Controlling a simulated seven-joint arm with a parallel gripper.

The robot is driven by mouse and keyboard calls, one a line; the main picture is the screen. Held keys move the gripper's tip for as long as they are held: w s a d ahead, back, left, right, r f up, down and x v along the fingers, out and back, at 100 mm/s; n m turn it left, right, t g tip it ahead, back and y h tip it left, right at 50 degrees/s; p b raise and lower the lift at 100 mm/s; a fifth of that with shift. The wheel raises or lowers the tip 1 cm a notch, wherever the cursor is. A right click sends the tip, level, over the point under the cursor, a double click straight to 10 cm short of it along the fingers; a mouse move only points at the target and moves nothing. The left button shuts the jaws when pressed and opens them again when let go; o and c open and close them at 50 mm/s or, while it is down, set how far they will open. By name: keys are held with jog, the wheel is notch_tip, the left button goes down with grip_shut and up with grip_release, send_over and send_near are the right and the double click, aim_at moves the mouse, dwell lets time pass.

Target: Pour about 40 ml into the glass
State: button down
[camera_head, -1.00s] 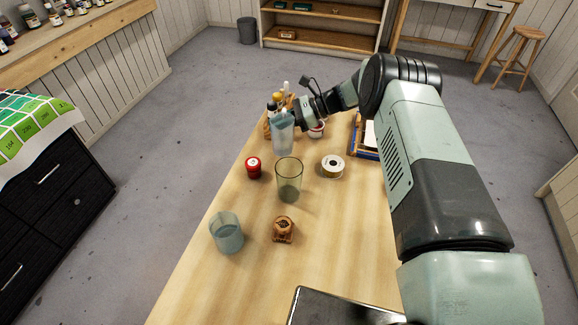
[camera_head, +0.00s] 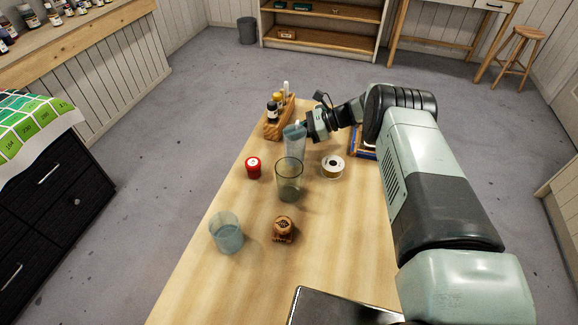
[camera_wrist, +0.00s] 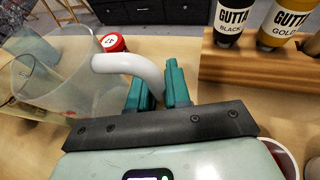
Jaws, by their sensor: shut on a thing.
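A clear bluish jug (camera_head: 295,143) is in my gripper (camera_head: 308,131), at the far part of the table. In the wrist view my gripper (camera_wrist: 160,88) is shut on the jug's pale curved handle (camera_wrist: 130,64), and the jug's clear body (camera_wrist: 52,45) fills the upper left. The jug looks slightly tilted. A tall greenish glass (camera_head: 289,188) stands upright on the table, just nearer the head camera than the jug; its rim overlaps the jug's lower part in that view. I cannot tell the liquid level in either.
A red pot (camera_head: 253,168) is left of the glass, a spool (camera_head: 333,167) right. A wooden bottle rack (camera_head: 275,128) stands behind. A dark tray (camera_head: 335,308) lies at the near edge.

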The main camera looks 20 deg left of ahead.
jog(key=shift+r, duration=0.15)
jog(key=shift+s+r+n+t, duration=0.4)
jog(key=shift+r+n+t, duration=0.15)
jog(key=shift+r, duration=0.3)
jog(key=s+r+n+t+y, duration=0.1)
jog(key=s+r+n+t, duration=0.4)
jog(key=r, duration=0.5)
jog(key=shift+s+d+r+n, duration=0.25)
jog(key=shift+s+d+n, duration=0.15)
jog(key=shift+n, duration=0.35)
jog(key=shift+s, duration=0.1)
jog(key=shift+s+d+r+n+t+y, duration=0.1)
jog(key=shift+s+r+n+t+y, duration=0.2)
jog(key=shift+s+r+n+t, duration=0.3)
jog(key=shift+w+r+n, duration=0.1)
jog(key=shift+r+n, duration=0.15)
jog(key=shift+n, duration=0.05)
